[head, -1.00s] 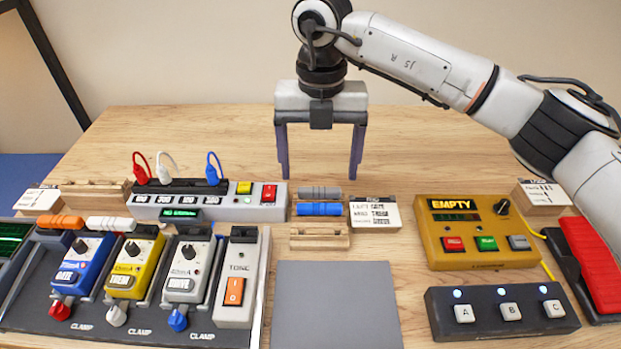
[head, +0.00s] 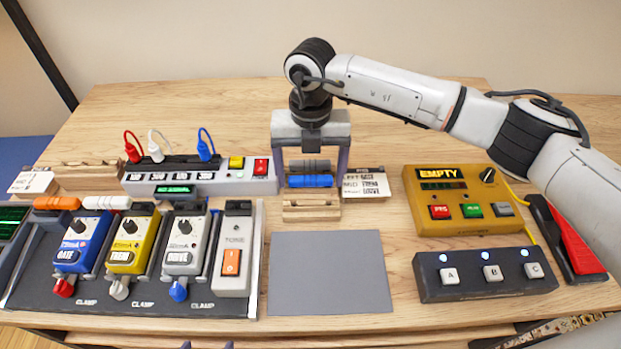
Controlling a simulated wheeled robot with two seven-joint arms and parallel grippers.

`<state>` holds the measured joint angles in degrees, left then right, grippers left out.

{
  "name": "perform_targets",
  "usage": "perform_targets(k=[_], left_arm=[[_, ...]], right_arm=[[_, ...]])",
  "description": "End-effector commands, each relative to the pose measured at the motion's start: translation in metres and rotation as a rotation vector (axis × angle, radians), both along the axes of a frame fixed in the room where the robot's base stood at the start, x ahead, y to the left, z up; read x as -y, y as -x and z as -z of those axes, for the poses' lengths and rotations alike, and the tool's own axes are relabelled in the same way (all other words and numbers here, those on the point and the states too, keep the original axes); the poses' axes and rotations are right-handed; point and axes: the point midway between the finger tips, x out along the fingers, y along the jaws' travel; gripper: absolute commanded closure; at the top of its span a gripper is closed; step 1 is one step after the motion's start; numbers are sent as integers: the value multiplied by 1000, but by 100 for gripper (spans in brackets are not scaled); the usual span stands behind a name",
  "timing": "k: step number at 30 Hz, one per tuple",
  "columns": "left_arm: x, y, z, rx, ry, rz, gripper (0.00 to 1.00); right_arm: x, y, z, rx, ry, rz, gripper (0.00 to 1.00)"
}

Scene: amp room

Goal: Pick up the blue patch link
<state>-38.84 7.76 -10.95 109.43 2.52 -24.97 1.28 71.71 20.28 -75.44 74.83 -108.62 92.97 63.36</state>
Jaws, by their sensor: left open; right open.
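The blue patch link (head: 310,181), a short blue cylinder, lies in a wooden rack (head: 311,208) at the middle of the table. A grey link (head: 309,166) lies just behind it. My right gripper (head: 311,172) is open and points down over the rack. One finger shows on each side of the grey and blue links, and the links' ends are close to the fingers. I cannot tell whether they touch. My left gripper (head: 207,345) shows only as two fingertips at the bottom edge, apart and empty.
A label card (head: 365,186) stands right of the rack. A power strip (head: 218,184) with cables is at its left, with a pedal board (head: 130,300) in front. A grey mat (head: 330,272) lies clear. A yellow box (head: 462,197) and footswitch (head: 485,276) are at right.

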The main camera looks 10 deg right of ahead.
Motion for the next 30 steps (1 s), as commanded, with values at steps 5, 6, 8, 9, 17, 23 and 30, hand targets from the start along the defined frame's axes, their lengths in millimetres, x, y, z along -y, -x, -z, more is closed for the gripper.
perform_targets(k=[5,6,8,9,17,23,30], left_arm=[[0,0,0,0,0,0,35],[0,0,0,0,0,0,35],[0,0,0,-1,0,0,35],[0,1,1,-1,0,0,35],[0,5,3,-8,0,1,35],[0,6,7,-10,0,0,35],[0,6,14,-11,-1,-1,35]], right_arm=[[0,0,0,0,0,0,26],[0,0,0,0,0,0,32],[0,0,0,0,0,0,42],[0,0,0,0,0,0,49],[0,0,-2,1,-1,0,51],[0,-1,-27,5,-2,-1,51],[-1,-1,-75,4,-1,-1,51]])
